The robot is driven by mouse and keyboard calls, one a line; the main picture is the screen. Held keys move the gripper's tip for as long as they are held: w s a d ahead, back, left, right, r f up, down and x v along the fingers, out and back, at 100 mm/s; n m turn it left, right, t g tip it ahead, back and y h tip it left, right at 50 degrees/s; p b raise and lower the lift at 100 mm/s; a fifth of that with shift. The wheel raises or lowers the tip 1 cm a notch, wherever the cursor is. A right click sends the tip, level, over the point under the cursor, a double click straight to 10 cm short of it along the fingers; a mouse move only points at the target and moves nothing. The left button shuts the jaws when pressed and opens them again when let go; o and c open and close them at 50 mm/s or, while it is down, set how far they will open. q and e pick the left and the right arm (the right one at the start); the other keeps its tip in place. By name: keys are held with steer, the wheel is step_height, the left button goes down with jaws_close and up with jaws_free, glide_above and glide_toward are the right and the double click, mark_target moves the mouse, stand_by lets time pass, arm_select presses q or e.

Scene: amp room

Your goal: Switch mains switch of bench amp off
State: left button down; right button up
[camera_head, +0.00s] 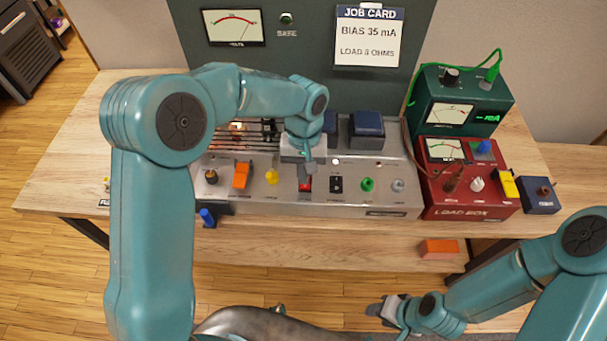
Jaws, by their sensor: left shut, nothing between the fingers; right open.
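The bench amp (400,206) is a silver chassis in the middle of the wooden bench, with knobs, jacks and switches along its front. My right gripper (384,310) is open and empty, low in front of the bench, far from the amp.
A red load box (470,208) and a green meter box (462,100) stand right of the amp. A job card (368,36) is on the back panel.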

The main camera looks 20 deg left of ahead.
arm_select(q)
steer(key=shift+s+f, duration=0.25)
steer(key=shift+f, duration=0.15)
steer(key=shift+w+f, duration=0.2)
steer(key=shift+s, duration=0.15)
